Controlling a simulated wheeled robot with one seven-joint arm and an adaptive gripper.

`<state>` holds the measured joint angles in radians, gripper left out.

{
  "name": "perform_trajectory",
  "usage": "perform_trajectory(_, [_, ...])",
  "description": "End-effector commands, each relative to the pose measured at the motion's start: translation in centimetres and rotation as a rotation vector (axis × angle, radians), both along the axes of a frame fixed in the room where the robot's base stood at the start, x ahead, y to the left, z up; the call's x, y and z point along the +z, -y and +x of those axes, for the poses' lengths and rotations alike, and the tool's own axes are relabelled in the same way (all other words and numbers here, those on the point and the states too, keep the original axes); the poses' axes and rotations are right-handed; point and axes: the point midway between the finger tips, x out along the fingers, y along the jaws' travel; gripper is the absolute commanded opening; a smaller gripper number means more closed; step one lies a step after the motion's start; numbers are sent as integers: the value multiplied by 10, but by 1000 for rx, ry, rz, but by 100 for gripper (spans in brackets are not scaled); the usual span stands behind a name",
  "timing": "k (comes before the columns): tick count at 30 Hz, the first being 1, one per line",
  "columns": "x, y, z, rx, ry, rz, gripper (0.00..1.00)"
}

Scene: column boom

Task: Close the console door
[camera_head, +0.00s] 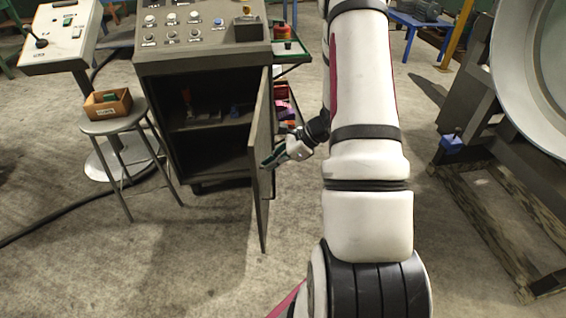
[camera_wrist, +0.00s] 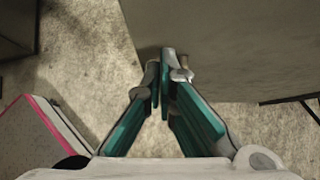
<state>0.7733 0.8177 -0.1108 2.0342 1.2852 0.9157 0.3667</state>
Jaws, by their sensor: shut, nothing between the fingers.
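The console (camera_head: 200,62) is a grey cabinet with a sloped button panel on top and a dark, open compartment below. Its door (camera_head: 262,165) hangs wide open at the right side of the compartment, seen nearly edge-on. My gripper (camera_head: 268,163) is at the outer, right-hand face of the door, at about mid height. In the wrist view the door (camera_wrist: 235,45) fills the upper right as a grey panel. The green fingertips of my gripper (camera_wrist: 160,65) are together and empty, at or very near the panel's edge; whether they touch it I cannot tell.
A stool (camera_head: 118,122) with a small wooden box (camera_head: 107,103) stands left of the console. A side shelf with coloured items (camera_head: 284,100) is behind the door. A heavy frame on a wooden pallet (camera_head: 490,235) stands at the right. The floor before the console is clear.

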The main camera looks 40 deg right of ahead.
Motion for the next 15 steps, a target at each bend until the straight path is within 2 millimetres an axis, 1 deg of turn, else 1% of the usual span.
perform_trajectory(4, [0,-4,4,-1,0,-1,0])
perform_trajectory(15, [0,-5,5,-4,0,-1,0])
